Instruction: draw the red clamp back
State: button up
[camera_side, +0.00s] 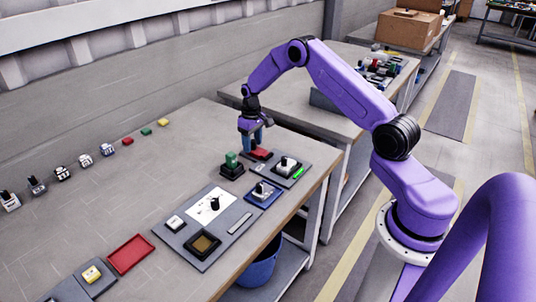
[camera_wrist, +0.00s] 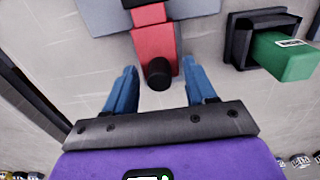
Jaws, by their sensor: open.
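My gripper (camera_side: 252,143) points down over the clamp. In the wrist view my gripper (camera_wrist: 162,83) is open, with one blue finger on each side of the knob and gaps between. I cannot tell how high the fingertips are above the table.
A green block in a black holder (camera_side: 232,165) stands close beside the clamp, and the green block (camera_wrist: 283,57) shows at right in the wrist view. The grey plate (camera_side: 299,160) carries a black and white device. A board with a white sheet (camera_side: 212,203) and a red tray (camera_side: 131,253) lie nearer the camera.

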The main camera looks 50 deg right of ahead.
aim_at(252, 141)
jog(key=shift+r, duration=2.95)
jog(key=shift+a+r, duration=0.1)
